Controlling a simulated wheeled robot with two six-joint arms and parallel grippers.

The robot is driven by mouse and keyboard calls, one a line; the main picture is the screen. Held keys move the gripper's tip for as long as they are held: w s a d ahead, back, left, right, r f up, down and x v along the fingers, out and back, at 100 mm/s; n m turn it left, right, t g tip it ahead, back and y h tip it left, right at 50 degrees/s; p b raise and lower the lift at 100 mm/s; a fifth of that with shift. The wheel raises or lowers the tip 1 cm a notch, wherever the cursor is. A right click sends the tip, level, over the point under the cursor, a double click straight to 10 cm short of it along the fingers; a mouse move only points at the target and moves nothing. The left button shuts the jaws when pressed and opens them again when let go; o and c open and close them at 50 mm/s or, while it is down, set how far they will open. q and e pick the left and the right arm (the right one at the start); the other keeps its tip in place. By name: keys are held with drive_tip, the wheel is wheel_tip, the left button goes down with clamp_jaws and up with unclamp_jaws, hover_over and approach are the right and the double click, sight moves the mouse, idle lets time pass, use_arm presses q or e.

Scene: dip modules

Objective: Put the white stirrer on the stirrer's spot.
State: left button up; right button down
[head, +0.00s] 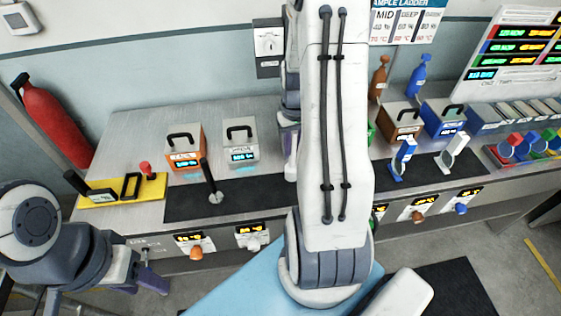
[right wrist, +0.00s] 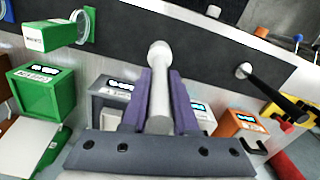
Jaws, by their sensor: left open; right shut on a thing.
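The white stirrer (right wrist: 159,95) is a pale rod with a rounded end, between the purple fingers of my right gripper (right wrist: 160,100) in the right wrist view. My right gripper is shut on it above the bench. In the head view my right arm hides most of this area, and the stirrer cannot be made out clearly. A black-handled stirrer (head: 208,176) stands on the dark mat (head: 258,190), left of my right arm. My left gripper (head: 147,277) is open and empty in front of the bench's left end. I cannot tell which place is the stirrer's spot.
An orange box (head: 185,158) and a light grey box (head: 240,152) stand behind the mat. A yellow tray (head: 150,188) lies at the left. Brown (head: 402,124) and blue (head: 443,124) boxes stand right, with blue and white stands in front. A green box (right wrist: 42,95) shows in the wrist view.

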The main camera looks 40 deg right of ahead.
drive_tip(key=w+a+f+p, duration=0.2)
drive_tip(key=a+f, duration=0.1)
drive_tip(key=f, duration=0.3)
drive_tip(key=shift+a+f, duration=0.15)
drive_tip(key=shift+f, duration=0.15)
drive_tip(key=shift+f, duration=0.15)
drive_tip(key=c, duration=0.7)
unclamp_jaws()
drive_tip(key=shift+r, duration=0.2)
